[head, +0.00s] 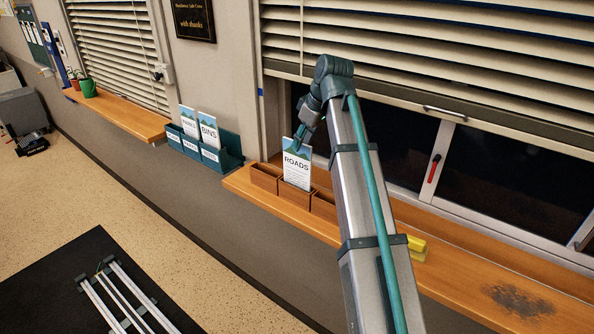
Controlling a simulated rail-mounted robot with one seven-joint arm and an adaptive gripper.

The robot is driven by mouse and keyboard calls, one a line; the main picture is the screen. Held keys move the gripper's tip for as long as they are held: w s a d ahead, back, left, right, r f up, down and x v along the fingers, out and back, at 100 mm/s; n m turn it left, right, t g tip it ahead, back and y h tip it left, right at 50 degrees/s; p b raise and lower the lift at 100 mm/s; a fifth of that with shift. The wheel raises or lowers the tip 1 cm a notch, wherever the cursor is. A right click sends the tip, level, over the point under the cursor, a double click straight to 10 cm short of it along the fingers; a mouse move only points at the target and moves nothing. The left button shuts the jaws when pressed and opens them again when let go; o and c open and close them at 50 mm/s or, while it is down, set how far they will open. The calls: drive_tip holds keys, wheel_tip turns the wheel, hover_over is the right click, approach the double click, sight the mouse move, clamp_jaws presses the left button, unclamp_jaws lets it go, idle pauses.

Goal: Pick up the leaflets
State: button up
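A white leaflet stack marked ROADS (297,170) stands upright in the middle box of a wooden holder (264,179) on the right sill. My gripper (300,138) reaches down at the top right of these leaflets, partly hidden behind them. I cannot tell whether its fingers touch or grip them. Two more leaflet stacks, one marked BINS (209,131) and one partly legible as PARKS (187,121), stand in a teal wall rack (233,149) to the left, clear of my gripper.
The wooden sill (450,275) runs right, with a yellow object (417,244) partly behind my arm and a dark stain (517,299). Blinds (440,60) and a window with a red handle (433,168) stand behind.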

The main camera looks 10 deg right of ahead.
sight(297, 155)
drive_tip(key=shift+p+x, duration=1.35)
drive_tip(key=shift+x, duration=1.9)
drive_tip(key=shift+d, duration=0.2)
clamp_jaws()
